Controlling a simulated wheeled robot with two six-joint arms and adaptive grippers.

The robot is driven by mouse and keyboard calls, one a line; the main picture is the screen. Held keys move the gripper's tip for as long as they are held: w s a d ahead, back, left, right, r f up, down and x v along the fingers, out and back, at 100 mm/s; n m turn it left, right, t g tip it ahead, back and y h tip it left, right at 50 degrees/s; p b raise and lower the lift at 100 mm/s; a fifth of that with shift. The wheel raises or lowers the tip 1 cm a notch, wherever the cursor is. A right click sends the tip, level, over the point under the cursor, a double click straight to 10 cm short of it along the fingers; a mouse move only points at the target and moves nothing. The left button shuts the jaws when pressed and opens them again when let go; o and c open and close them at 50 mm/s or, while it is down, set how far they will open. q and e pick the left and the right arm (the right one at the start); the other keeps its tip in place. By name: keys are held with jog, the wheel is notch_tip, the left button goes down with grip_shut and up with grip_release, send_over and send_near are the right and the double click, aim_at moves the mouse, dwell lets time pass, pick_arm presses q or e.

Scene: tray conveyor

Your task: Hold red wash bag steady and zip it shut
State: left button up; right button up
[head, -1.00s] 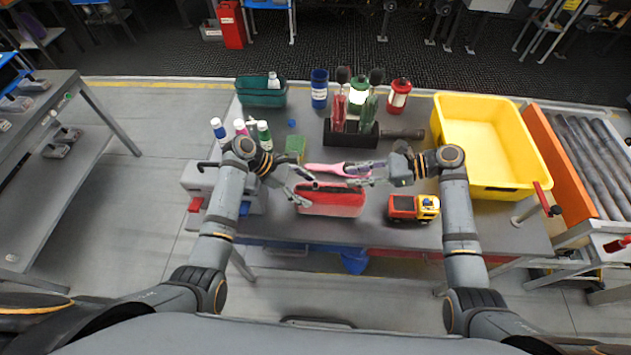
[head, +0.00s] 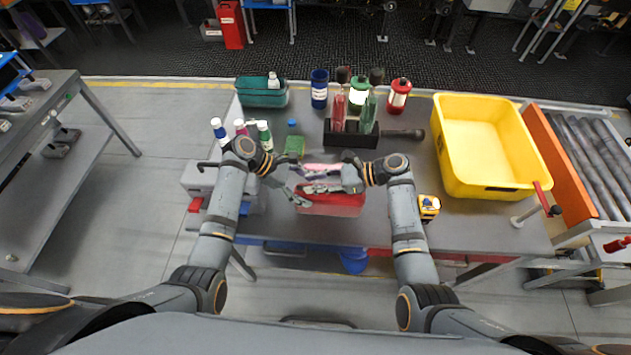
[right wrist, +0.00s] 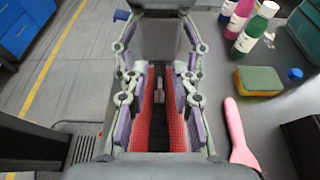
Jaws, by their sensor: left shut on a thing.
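The red wash bag (head: 335,207) lies at the front middle of the table. My left gripper (head: 297,198) is shut on its left end. My right gripper (head: 312,188) is over the bag from the right. In the right wrist view, the bag's red mesh sides (right wrist: 143,125) stand apart around a dark opening. A grey-brown zip pull (right wrist: 158,90) shows in line with the gap between the right fingers (right wrist: 160,95), which are apart. I cannot tell whether they touch the pull. My left gripper is not clear in that view.
A pink brush-like item (head: 322,168) lies just behind the bag. A green sponge (head: 294,146), bottles (head: 264,135) and a dark caddy (head: 350,138) are farther back. A toy truck (head: 429,207) is partly behind my right arm. A yellow bin (head: 488,189) stands right.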

grip_shut()
jog(key=d, duration=1.1)
jog(key=shift+d, duration=0.35)
pick_arm(q)
jog(key=shift+a+f, duration=0.1)
jog(key=shift+a, duration=0.05)
pick_arm(e)
jog(key=shift+d, duration=0.35)
jog(key=shift+f, duration=0.1)
grip_release()
jog(key=shift+a, duration=0.1)
